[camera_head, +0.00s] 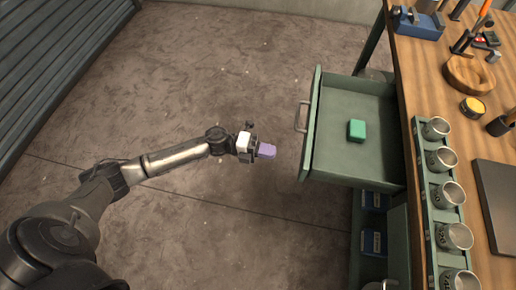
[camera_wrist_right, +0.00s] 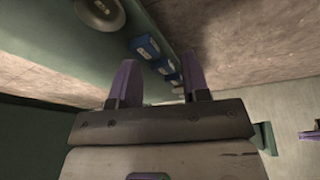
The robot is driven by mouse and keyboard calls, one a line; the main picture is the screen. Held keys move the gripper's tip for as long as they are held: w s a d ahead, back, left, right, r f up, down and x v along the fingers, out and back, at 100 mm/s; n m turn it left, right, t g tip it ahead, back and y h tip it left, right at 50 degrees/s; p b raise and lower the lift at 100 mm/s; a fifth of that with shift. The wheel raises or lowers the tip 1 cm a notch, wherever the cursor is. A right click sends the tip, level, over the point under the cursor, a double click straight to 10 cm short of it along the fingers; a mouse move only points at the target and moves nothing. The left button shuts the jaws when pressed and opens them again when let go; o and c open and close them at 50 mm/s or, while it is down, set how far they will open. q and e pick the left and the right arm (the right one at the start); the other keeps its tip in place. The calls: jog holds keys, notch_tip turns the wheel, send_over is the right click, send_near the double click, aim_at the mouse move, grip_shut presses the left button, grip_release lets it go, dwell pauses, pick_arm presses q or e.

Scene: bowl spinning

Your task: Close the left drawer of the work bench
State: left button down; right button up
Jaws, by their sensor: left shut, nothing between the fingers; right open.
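The left drawer (camera_head: 350,168) of the work bench (camera_head: 425,75) is pulled out, green, with a small green block (camera_head: 356,130) lying inside. Its handle (camera_head: 302,116) is on the front panel facing left in the head view. My left gripper (camera_head: 270,151) has purple fingers, is shut and empty, and is a short way left of the drawer front, apart from it. My right gripper (camera_wrist_right: 157,88) shows in the right wrist view with two purple fingers spread apart and nothing between them. It is not clearly visible in the head view.
A green rack with several metal cups (camera_head: 442,159) runs along the bench's near edge. A wooden bowl (camera_head: 468,74), a yellow-topped tin (camera_head: 472,108) and a dark board (camera_head: 497,200) are on the top. Blue boxes (camera_head: 373,243) sit below the drawer. The floor left of the drawer is clear.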

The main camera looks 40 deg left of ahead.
pick_arm(q)
jog(key=b+x, duration=0.1)
jog(key=x, duration=0.7)
dwell(0.4)
